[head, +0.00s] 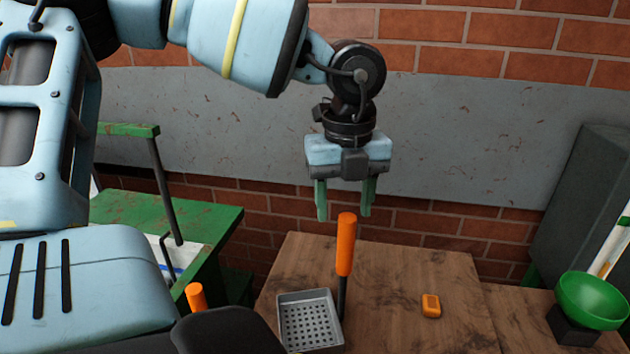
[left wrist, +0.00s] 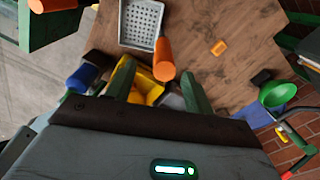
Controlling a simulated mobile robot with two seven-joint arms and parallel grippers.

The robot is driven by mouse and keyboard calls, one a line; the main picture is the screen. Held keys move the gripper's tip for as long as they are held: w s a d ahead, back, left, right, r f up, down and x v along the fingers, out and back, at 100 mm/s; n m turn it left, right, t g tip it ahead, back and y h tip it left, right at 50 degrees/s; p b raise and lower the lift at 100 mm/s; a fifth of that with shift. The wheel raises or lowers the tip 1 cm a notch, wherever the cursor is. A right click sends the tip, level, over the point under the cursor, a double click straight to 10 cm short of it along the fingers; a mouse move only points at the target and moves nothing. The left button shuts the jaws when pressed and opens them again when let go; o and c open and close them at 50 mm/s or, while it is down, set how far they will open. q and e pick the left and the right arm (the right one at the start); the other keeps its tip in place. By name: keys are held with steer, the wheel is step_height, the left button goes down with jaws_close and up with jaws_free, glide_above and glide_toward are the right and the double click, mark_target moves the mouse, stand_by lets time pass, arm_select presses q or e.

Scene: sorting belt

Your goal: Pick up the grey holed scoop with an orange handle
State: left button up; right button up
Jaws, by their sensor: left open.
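In the left wrist view the scoop (left wrist: 141,22) is at the top, with the handle (left wrist: 164,60) pointing toward the camera. My left gripper (head: 344,208) is open and empty, its fingers pointing down just above the handle top. In the left wrist view the handle top shows between and slightly beyond the fingertips (left wrist: 159,84). My right gripper is not in view.
A small orange block (head: 431,305) lies right of the scoop. A green bowl (head: 592,299) on a dark block is far right. A dark object (head: 228,331) and another orange handle (head: 196,297) are left of the scoop. A green table (head: 170,218) stands left; a brick wall is behind.

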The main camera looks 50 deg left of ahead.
mark_target(347, 227)
arm_select(q)
steer(key=shift+w+d+f+p, duration=0.1)
steer(key=shift+w+f+p, duration=0.1)
steer(key=shift+f, duration=1.05)
steer(key=shift+w+d+f+p, duration=0.1)
steer(key=shift+f+p, duration=0.05)
steer(key=shift+f, duration=1.1)
jaws_close()
